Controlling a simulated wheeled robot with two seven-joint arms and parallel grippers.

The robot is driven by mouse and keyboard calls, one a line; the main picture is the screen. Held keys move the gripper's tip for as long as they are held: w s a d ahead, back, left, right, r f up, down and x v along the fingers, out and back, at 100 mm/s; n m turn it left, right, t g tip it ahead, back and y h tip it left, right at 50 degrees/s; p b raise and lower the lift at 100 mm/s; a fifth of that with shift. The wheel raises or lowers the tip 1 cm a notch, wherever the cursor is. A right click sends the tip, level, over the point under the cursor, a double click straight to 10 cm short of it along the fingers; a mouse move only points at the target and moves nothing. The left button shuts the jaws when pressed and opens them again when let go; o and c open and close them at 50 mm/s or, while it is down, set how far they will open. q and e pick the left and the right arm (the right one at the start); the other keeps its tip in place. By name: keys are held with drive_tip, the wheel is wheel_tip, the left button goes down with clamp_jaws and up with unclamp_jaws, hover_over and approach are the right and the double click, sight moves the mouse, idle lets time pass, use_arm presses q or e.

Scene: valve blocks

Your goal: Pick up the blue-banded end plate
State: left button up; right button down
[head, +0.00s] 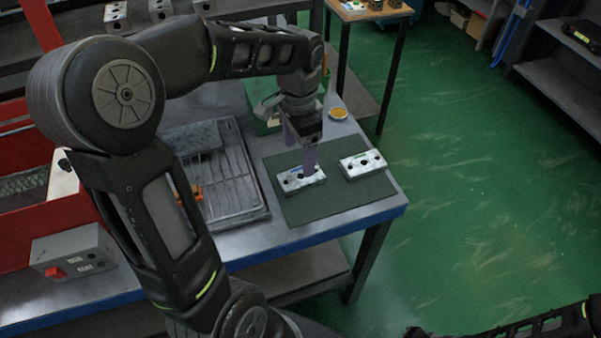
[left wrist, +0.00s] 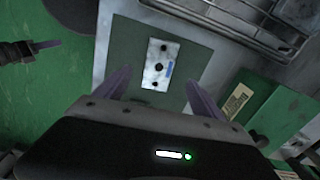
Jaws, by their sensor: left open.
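The blue-banded end plate (head: 301,180) is a pale metal block with dark holes, lying flat on the dark green mat (head: 325,205) at the left. In the left wrist view this plate (left wrist: 155,76) shows its blue mark and lies between my finger lines. My left gripper (head: 301,158) is open above it, fingers pointing down; in the head view a finger covers part of its rear edge. I cannot tell whether they touch. My right gripper (left wrist: 45,47) shows partly at the left wrist view's left edge, apart from the plate; its opening is unclear.
A similar plate (head: 362,164) lies to the right on the mat. A wire rack tray (head: 232,180) is left of the mat. A green box (head: 258,112) and a small yellow dish (head: 338,113) stand behind. The table's blue front edge (head: 330,228) is close.

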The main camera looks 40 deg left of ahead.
sight(301, 176)
use_arm(q)
drive_tip(key=shift+s+d, duration=0.1)
drive_tip(key=shift+f, duration=1.35)
drive_tip(key=shift+w+f, duration=0.2)
drive_tip(key=shift+f, duration=2.4)
clamp_jaws()
drive_tip(key=shift+r, duration=0.1)
wheel_tip(301, 176, up, 10)
